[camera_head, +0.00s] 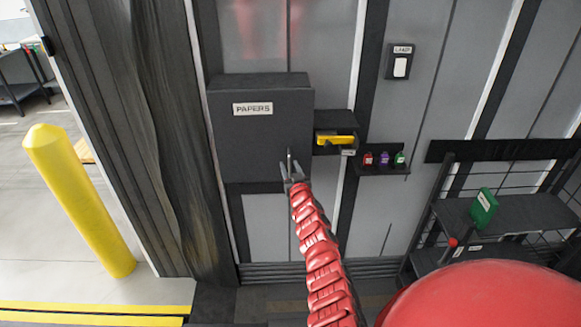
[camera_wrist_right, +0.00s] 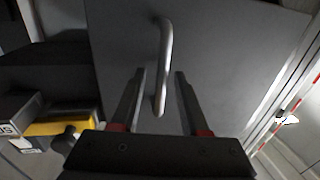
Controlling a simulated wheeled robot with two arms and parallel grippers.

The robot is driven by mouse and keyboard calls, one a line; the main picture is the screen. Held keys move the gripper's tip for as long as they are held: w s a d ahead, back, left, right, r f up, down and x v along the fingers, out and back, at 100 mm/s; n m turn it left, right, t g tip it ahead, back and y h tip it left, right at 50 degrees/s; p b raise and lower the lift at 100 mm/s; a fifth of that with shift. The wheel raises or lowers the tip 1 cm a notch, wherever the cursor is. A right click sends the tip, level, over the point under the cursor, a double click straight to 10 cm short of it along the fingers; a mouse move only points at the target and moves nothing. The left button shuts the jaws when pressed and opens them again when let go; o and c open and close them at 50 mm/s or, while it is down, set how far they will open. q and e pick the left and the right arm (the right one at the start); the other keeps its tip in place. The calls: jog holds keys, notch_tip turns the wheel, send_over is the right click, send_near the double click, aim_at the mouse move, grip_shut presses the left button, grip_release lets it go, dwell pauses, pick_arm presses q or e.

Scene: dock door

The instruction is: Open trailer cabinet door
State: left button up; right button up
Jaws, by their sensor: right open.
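The trailer cabinet (camera_head: 257,130) is a dark grey box on the trailer wall with a white "PAPERS" label, and its door looks closed. Its door fills the middle of the right wrist view (camera_wrist_right: 215,60). A light metal bar handle (camera_wrist_right: 165,60) stands on the door. My right gripper (camera_head: 293,172) is at the lower right part of the door. In the right wrist view my right gripper (camera_wrist_right: 160,92) is open, with one finger on each side of the handle's lower end. I cannot tell whether the fingers touch it. My left gripper is not in view.
A small shelf with a yellow item (camera_head: 335,138) adjoins the cabinet's right side. Small coloured bottles (camera_head: 384,160) sit on a ledge beyond it. A light switch (camera_head: 400,66) is higher up. A yellow bollard (camera_head: 80,200) and dark curtain (camera_head: 140,120) are left.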

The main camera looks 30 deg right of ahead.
grip_shut()
dwell(1.5)
